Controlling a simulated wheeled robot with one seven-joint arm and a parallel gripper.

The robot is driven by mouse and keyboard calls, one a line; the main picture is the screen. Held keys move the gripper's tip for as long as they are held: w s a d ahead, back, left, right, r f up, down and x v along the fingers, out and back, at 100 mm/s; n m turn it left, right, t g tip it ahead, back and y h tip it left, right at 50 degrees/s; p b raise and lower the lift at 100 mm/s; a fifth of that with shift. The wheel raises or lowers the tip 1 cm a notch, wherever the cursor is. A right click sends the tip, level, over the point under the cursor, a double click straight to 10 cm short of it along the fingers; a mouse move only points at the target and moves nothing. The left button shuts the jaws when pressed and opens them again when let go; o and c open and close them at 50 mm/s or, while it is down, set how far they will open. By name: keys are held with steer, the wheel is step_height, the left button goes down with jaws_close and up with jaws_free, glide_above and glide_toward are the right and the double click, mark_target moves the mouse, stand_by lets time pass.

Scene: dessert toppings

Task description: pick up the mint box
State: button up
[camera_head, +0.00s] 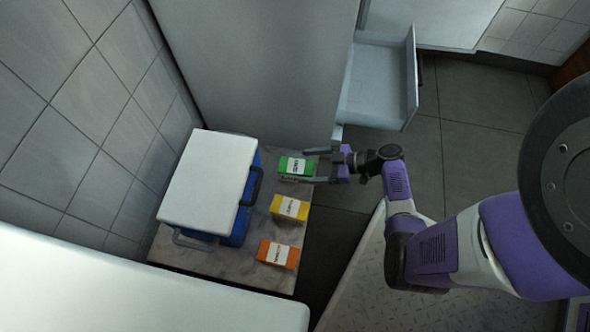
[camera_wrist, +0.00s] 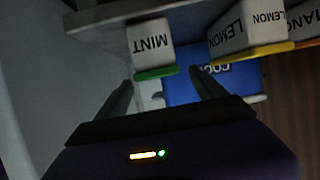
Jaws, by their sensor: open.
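The mint box (camera_head: 296,166) is a small green carton with a white label, on the far right corner of the marble-look counter. In the wrist view the mint box (camera_wrist: 150,46) shows a pale face marked MINT and a green edge, just ahead of the fingertips. My gripper (camera_head: 303,166) comes in from the right, open, with one finger on the far side of the box and one on the near side. In the wrist view my gripper (camera_wrist: 161,77) has nothing clamped. I cannot tell how deep the box sits between the fingers.
A yellow lemon box (camera_head: 289,208) and an orange box (camera_head: 278,254) stand nearer on the counter (camera_head: 225,270). A blue cooler with a white lid (camera_head: 208,180) stands to the left. A grey cabinet (camera_head: 260,70) rises behind, with an open drawer (camera_head: 378,85) to its right.

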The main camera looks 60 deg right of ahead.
mark_target(300, 166)
steer(key=x, duration=0.2)
steer(key=b+x, duration=0.1)
steer(key=shift+w+a+f, duration=0.1)
steer(key=shift+w+f, duration=0.15)
steer(key=shift+f, duration=0.15)
steer(key=shift+w+a+f+b, duration=0.1)
steer(key=shift+w+a+b, duration=0.05)
steer(key=shift+w+b, duration=0.25)
jaws_close()
